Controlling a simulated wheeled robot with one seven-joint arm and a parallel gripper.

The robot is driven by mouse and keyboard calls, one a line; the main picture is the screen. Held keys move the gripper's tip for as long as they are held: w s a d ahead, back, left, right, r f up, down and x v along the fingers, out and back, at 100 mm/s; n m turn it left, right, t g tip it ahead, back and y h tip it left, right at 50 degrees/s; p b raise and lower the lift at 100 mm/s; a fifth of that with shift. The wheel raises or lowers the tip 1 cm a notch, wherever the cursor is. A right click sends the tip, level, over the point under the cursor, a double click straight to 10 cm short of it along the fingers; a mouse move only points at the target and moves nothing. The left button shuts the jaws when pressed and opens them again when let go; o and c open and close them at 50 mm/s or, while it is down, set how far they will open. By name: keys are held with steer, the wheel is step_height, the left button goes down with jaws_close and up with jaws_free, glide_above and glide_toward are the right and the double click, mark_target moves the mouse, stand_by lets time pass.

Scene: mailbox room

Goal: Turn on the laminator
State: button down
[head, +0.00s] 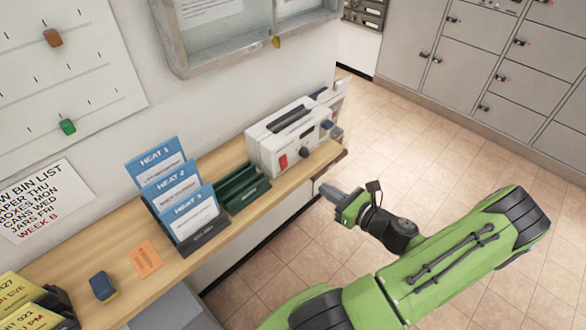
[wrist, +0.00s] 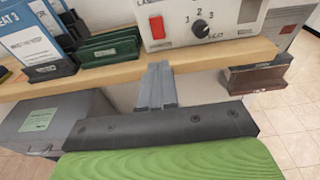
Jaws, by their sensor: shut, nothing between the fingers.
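The laminator (head: 290,137) is a white box with a dark slot on top, standing at the far right end of the wooden shelf. Its front carries a red switch (wrist: 157,27) on the left and a black heat knob (wrist: 201,28) with numbers around it; the red switch also shows in the head view (head: 283,162). Whether the switch is on cannot be told. My gripper (head: 329,191) is shut and empty, in front of the shelf edge.
The wooden shelf (head: 225,157) runs along the wall. Green trays (head: 241,187) and blue heat cards (head: 187,213) stand left of the laminator. A brown block-like thing (wrist: 255,76) sits under the shelf edge at right. Open tiled floor lies in front.

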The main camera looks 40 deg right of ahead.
mark_target(286, 166)
steer(key=w, duration=0.4)
steer(key=w+f, duration=0.1)
steer(key=w, duration=0.3)
steer(key=w+f+b, duration=0.1)
steer(key=w, duration=0.4)
steer(key=shift+a, duration=0.2)
steer(key=shift+w, duration=0.1)
